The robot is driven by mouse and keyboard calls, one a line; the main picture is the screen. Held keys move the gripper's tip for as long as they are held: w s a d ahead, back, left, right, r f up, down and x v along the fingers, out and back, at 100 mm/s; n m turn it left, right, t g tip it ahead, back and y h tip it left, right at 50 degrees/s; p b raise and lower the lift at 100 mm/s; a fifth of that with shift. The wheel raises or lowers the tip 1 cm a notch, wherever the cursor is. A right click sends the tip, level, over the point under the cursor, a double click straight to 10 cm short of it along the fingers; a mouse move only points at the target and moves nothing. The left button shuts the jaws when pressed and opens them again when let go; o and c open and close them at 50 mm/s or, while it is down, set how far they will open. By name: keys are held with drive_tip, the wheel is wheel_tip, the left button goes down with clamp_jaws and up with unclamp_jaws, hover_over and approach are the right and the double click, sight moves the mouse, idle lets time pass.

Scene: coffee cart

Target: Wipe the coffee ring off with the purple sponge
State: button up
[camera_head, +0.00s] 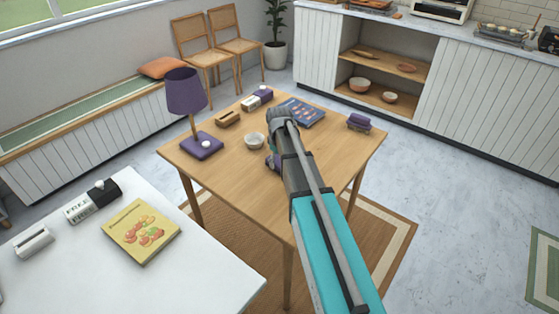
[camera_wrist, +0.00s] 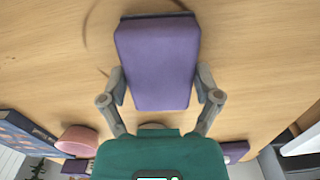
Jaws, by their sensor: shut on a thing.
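The purple sponge (camera_wrist: 158,62) is held between the two grey fingers of my gripper (camera_wrist: 161,88) in the wrist view. It is a rounded block over the wooden table top; I cannot tell whether it touches the wood. A thin brown arc of the coffee ring (camera_wrist: 88,22) shows at the left of the sponge and near its top edge; the rest is hidden behind the sponge. In the head view my arm reaches over the wooden table (camera_head: 222,168) and hides most of the gripper and the ring.
A purple lamp (camera_head: 187,92), a small pale bowl (camera_head: 254,141), a wooden holder (camera_head: 229,118), a blue book (camera_head: 303,112) and a purple item (camera_head: 358,122) stand on the table. A white table (camera_head: 205,270) with a yellow book (camera_head: 141,231) is at front left. The table's front left is clear.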

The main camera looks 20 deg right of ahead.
sight(274, 172)
drive_tip(key=shift+s+a, duration=0.15)
drive_tip(key=shift+a, duration=0.05)
drive_tip(key=shift+s+a, duration=0.4)
drive_tip(key=shift+a, duration=0.25)
drive_tip(key=shift+s+a, duration=0.4)
drive_tip(key=shift+a, duration=0.2)
drive_tip(key=shift+d, duration=0.1)
drive_tip(key=shift+w+d, duration=0.5)
drive_tip(key=shift+d, duration=0.2)
drive_tip(key=shift+w+d, duration=0.45)
drive_tip(key=shift+d, duration=0.2)
drive_tip(key=shift+w+d+f, duration=0.1)
drive_tip(key=shift+w+d, duration=0.35)
drive_tip(key=shift+d, duration=0.25)
drive_tip(key=shift+w+d, duration=0.45)
drive_tip(key=shift+d, duration=0.25)
